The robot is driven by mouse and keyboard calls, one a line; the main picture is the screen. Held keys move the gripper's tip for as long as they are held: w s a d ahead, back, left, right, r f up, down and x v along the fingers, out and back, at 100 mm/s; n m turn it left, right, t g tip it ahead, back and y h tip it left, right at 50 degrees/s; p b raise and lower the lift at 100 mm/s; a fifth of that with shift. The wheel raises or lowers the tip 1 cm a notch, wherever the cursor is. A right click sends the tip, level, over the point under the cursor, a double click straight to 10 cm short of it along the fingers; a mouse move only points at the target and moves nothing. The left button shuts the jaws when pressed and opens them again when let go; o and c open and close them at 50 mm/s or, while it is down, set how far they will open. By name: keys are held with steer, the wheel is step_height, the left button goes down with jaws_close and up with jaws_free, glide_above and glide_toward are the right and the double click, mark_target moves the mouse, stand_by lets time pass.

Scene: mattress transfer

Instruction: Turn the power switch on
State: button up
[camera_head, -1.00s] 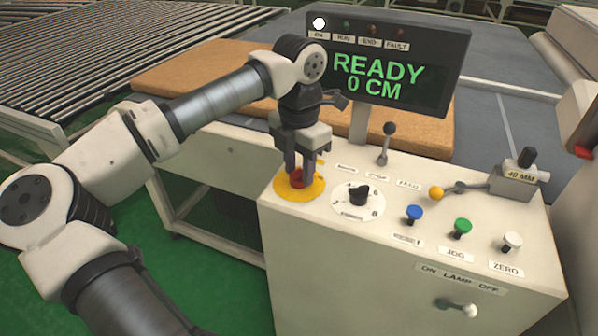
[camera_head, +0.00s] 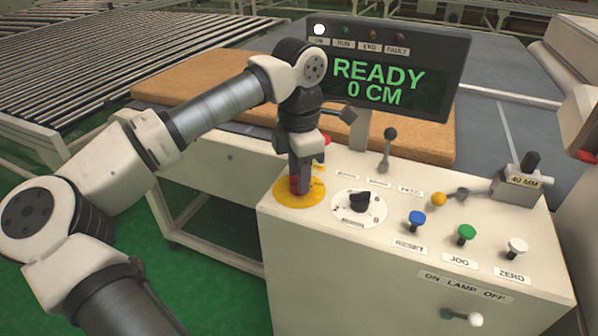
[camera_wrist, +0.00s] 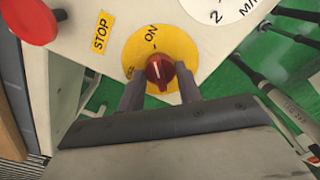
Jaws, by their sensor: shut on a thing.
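The power switch is a red rotary knob (camera_head: 294,183) on a round yellow plate (camera_head: 287,199), at the left end of the control panel's top. My gripper (camera_head: 300,186) points down over it and is shut on the knob. In the wrist view the fingers (camera_wrist: 159,76) sit on both sides of the red knob (camera_wrist: 158,69). The knob's pale pointer mark faces roughly toward the "ON" label on the yellow plate (camera_wrist: 183,42). In the head view the fingers hide part of the knob.
The display (camera_head: 385,80) reads READY, 0 CM, with a white lamp (camera_head: 319,29) lit. A red stop button (camera_wrist: 30,20) is close to the gripper. A black selector (camera_head: 360,200), blue button (camera_head: 417,219), green button (camera_head: 466,233) and levers stand to the right.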

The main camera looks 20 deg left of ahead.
steer(key=o, duration=1)
steer(key=shift+r, duration=0.1)
step_height(320, 180, up, 14)
steer(key=shift+f, duration=0.1)
